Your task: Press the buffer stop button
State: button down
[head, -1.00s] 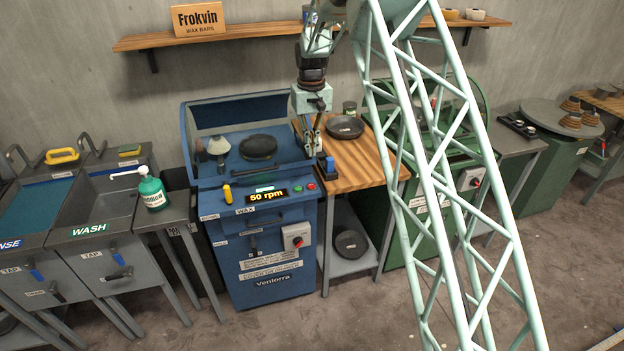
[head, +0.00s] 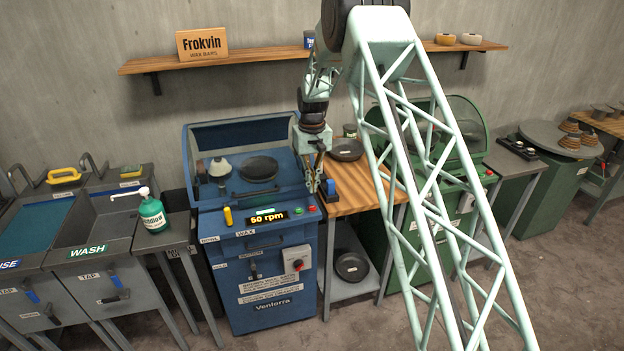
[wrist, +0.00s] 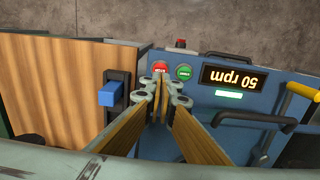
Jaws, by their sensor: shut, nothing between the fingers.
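The blue buffer machine (head: 262,279) stands at centre, with a lit "50 rpm" display (head: 267,217) on its panel. A red button (head: 312,208) sits at the panel's right end beside a green button (head: 298,211). The wrist view shows the panel upside down, with the red button (wrist: 161,68) left of the green one (wrist: 184,72). My gripper (head: 315,190) is shut and empty just above the red button in the head view. In the wrist view its fingertips (wrist: 163,88) lie just below the red button. I see no clear contact.
A blue block-shaped item (wrist: 111,93) stands on the wooden table (wrist: 60,85) close beside my fingers. A yellow item (head: 228,216) sits left of the display. A black handle (wrist: 255,118) lies near the panel. A rotary switch (head: 297,264) is on the machine's front.

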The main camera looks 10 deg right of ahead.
aim_at(312, 208)
jog(key=shift+f, duration=3.8)
jog(key=shift+f+b, duration=0.45)
jog(key=shift+f, duration=0.4)
jog(key=shift+s+f, duration=0.1)
jog(key=shift+f, duration=0.05)
jog(key=shift+s+f, duration=0.1)
notch_tip(312, 208, up, 15)
jog(key=p, duration=0.1)
jog(key=shift+w, duration=0.2)
